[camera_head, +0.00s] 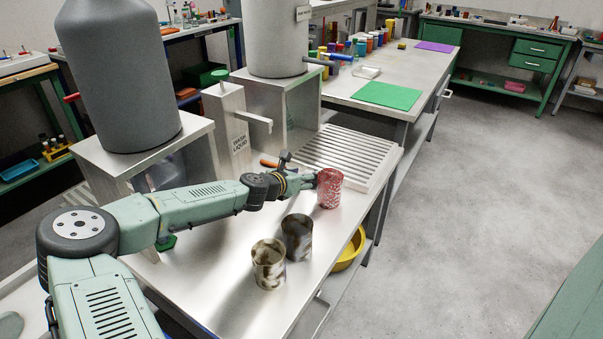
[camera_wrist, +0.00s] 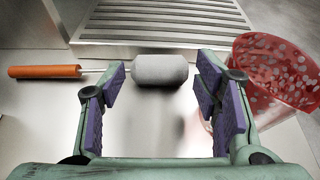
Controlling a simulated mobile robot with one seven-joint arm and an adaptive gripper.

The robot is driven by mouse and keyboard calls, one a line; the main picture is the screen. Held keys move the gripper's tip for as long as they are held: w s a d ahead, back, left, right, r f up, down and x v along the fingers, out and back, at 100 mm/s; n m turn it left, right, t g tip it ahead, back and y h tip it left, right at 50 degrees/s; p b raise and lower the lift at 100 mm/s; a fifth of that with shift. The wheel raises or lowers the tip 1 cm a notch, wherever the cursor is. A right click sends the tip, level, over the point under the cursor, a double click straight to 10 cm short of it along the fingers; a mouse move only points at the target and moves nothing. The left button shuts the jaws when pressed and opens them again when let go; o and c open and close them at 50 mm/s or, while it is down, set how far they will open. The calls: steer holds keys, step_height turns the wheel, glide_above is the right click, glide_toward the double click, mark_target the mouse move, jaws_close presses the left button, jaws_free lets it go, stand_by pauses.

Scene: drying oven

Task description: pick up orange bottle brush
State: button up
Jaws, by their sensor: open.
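The bottle brush (camera_wrist: 160,70) lies on the metal table in the wrist view, with an orange handle (camera_wrist: 45,71) to the left, a thin metal shaft and a grey head. In the head view its orange handle (camera_head: 268,164) shows just behind my wrist; the rest is mostly hidden by my arm. My gripper (camera_wrist: 161,85) is open and empty, its purple-padded fingers spread to either side of the grey head. I cannot tell how far the fingertips are from the head. My gripper (camera_head: 303,181) also shows in the head view, low over the table.
A red speckled cup (camera_wrist: 275,72) stands close by my right finger; it also shows in the head view (camera_head: 329,190). A ribbed drain rack (camera_wrist: 165,22) lies just beyond the brush. Two stained cans (camera_head: 268,265) (camera_head: 297,238) stand nearer the front. A wash liquid dispenser (camera_head: 238,140) stands behind.

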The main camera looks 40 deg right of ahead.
steer(key=x, duration=0.4)
steer(key=shift+f+p, duration=0.3)
steer(key=shift+p, duration=0.1)
steer(key=shift+c, duration=0.3)
steer(key=c, duration=0.8)
steer(key=shift+c, duration=0.2)
steer(key=shift+r, duration=0.15)
